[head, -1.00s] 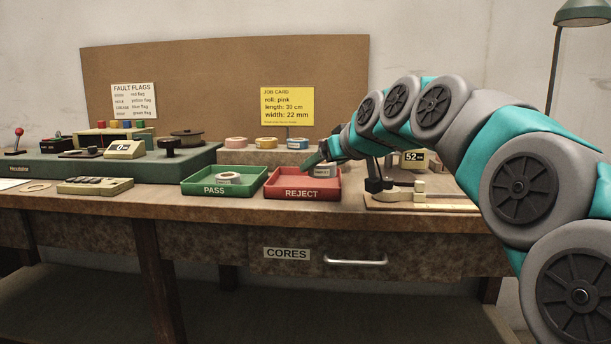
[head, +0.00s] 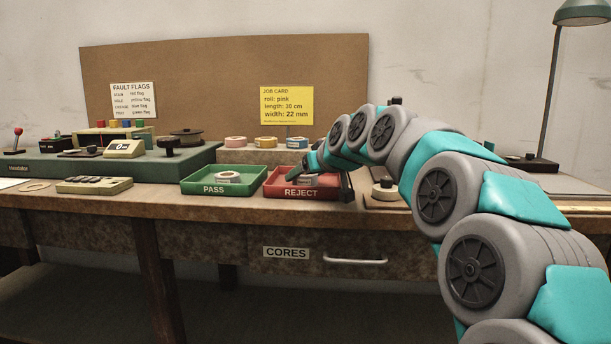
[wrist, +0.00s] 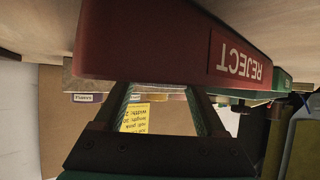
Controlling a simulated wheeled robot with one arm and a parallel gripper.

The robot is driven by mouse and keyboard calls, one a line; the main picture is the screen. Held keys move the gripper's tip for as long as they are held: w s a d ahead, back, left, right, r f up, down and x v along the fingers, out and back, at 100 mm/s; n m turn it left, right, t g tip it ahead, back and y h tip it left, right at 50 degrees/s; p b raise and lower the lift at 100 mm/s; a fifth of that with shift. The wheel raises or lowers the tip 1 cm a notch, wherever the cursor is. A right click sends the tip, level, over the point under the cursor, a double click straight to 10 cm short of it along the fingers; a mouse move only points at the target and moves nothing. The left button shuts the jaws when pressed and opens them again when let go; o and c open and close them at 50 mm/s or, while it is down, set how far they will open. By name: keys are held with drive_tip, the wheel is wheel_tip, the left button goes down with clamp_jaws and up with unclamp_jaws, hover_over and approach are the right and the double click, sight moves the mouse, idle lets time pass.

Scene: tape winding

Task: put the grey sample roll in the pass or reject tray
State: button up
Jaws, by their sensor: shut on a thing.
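The red REJECT tray (head: 272,189) stands on the bench, and its front wall fills the top of the wrist view (wrist: 165,45), upside down. My gripper (head: 320,180) is low inside it, shut on a grey roll (head: 304,181) with a pale label, which shows only partly above the front wall. Whether the roll touches the tray floor is hidden. In the wrist view my gripper's fingers (wrist: 165,95) pass behind the tray wall, which hides their tips and the roll. The green PASS tray (head: 212,187) is just left and holds another pale roll (head: 228,177).
Pink, yellow and blue-centred rolls (head: 266,143) stand on a block behind the trays. The yellow job card (head: 287,105) is above them. A wooden gauge fixture (head: 385,197) stands close to the right.

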drive_tip(key=shift+f, duration=0.1)
drive_tip(key=shift+f, duration=0.1)
drive_tip(key=o, duration=1.4)
drive_tip(key=shift+r, duration=0.2)
drive_tip(key=shift+s+d+r, duration=0.1)
drive_tip(key=shift+d, duration=0.05)
drive_tip(key=v, duration=1.1)
drive_tip(key=shift+s+d+r, duration=0.15)
drive_tip(key=shift+s+d, duration=0.05)
drive_tip(key=shift+s, duration=0.1)
